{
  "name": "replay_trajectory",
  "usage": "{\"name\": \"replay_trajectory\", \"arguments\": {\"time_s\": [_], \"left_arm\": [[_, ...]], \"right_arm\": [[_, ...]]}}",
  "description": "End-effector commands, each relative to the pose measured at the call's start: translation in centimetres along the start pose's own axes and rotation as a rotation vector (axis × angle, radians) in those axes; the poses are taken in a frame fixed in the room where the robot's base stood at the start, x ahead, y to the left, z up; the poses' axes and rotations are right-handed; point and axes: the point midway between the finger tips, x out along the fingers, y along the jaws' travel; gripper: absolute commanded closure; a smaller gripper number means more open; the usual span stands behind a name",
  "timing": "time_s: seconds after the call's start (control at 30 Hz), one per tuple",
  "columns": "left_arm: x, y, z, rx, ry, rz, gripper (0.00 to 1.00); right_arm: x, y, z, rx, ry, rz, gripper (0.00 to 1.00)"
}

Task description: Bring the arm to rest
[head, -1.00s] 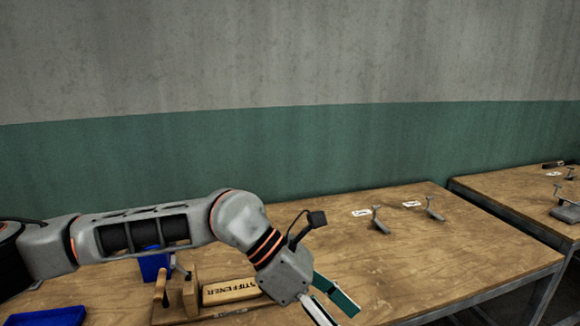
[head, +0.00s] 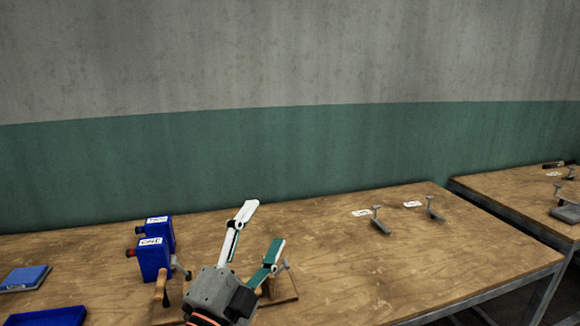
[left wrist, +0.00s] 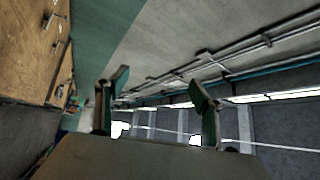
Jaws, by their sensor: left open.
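My left gripper (head: 257,234) is at the lower middle of the head view, above the front part of the workbench (head: 330,225). Its two fingers point up and stand wide apart, with nothing between them. In the left wrist view the open fingers (left wrist: 157,95) frame only the wall, pipes and lights in the distance. The left arm's links are mostly below the picture. My right gripper is in neither view.
Two blue boxes (head: 154,259) with labels stand left of the gripper. A wooden-handled press (head: 161,287) is partly hidden behind it. A blue tray (head: 45,316) and a flat blue block (head: 25,278) lie at left. Small metal stands (head: 378,220) are at right.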

Motion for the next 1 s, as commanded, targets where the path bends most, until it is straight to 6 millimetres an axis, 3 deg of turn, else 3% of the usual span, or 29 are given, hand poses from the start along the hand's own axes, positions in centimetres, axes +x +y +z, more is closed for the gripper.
{"name": "replay_trajectory", "arguments": {"time_s": [0.03,0.2,0.27,0.43,0.53,0.7,1.0], "left_arm": [[-1.6,1.4,3.1,-0.046,-0.102,0.045,0.32],[-8.1,5.7,11.9,-0.155,-0.415,0.184,0.32],[-11.1,7.2,14.5,-0.183,-0.520,0.235,0.32],[-20.5,10.9,20.3,-0.247,-0.801,0.378,0.32],[-25.8,12.2,22.4,-0.268,-0.935,0.451,0.32],[-32.4,13.3,24.2,-0.282,-1.092,0.540,0.32],[-41.1,13.8,25.3,-0.283,-1.283,0.655,0.32]], "right_arm": [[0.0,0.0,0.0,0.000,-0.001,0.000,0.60],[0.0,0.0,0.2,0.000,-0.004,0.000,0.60],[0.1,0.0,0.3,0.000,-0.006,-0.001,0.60],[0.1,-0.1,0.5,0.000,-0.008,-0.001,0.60],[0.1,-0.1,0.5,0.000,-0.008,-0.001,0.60],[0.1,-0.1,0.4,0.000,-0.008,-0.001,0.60],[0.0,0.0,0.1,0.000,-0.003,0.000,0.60]]}}
